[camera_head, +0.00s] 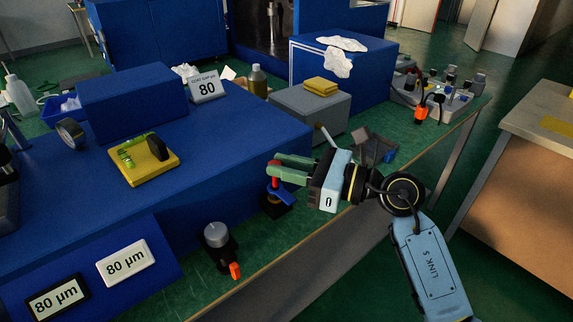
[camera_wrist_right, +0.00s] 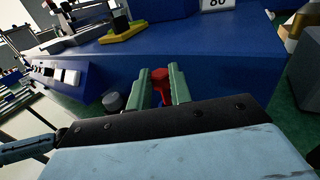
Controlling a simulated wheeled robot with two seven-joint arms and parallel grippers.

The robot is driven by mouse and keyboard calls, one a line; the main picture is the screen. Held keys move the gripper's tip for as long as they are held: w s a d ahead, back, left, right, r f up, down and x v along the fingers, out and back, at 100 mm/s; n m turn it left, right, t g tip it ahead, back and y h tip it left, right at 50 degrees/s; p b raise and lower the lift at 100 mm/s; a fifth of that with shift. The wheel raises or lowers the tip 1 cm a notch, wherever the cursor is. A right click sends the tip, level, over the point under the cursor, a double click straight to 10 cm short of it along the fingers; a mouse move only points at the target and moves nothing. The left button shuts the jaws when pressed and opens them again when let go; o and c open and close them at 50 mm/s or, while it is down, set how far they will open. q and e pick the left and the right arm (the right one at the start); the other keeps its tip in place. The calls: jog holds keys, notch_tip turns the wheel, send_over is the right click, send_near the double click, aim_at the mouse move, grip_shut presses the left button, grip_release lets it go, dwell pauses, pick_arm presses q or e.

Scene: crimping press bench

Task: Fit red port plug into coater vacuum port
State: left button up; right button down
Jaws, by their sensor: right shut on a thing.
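The red port plug (camera_head: 273,170) is between the green fingertips of my right gripper (camera_head: 276,166), which is shut on it. In the right wrist view the red plug (camera_wrist_right: 160,78) stands between the two fingers (camera_wrist_right: 160,84), its lower part partly hidden. Just below it is a small blue piece (camera_head: 283,195) on a black base (camera_head: 277,208), beside the front of the blue coater body (camera_head: 222,165). I cannot tell whether plug and blue piece touch. No opening of the vacuum port is clearly visible. My left gripper is not in view.
A dark fitting with a grey knob (camera_head: 216,235) and orange tip stands on the green bench left of the gripper. A grey box with a yellow sponge (camera_head: 320,86) and a dark tray (camera_head: 374,148) lie behind. The bench's front edge (camera_head: 310,250) runs close below.

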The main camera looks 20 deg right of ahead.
jog(key=shift+f, duration=0.2)
jog(key=shift+f+b, duration=0.35)
jog(key=shift+b, duration=0.05)
jog(key=shift+f+b, duration=0.9)
jog(key=shift+f, duration=0.25)
jog(key=c, duration=1.2)
grip_release()
jog(key=v, duration=1.3)
jog(key=shift+s+d, duration=0.1)
jog(key=shift+s, duration=0.05)
jog(key=shift+r, duration=0.1)
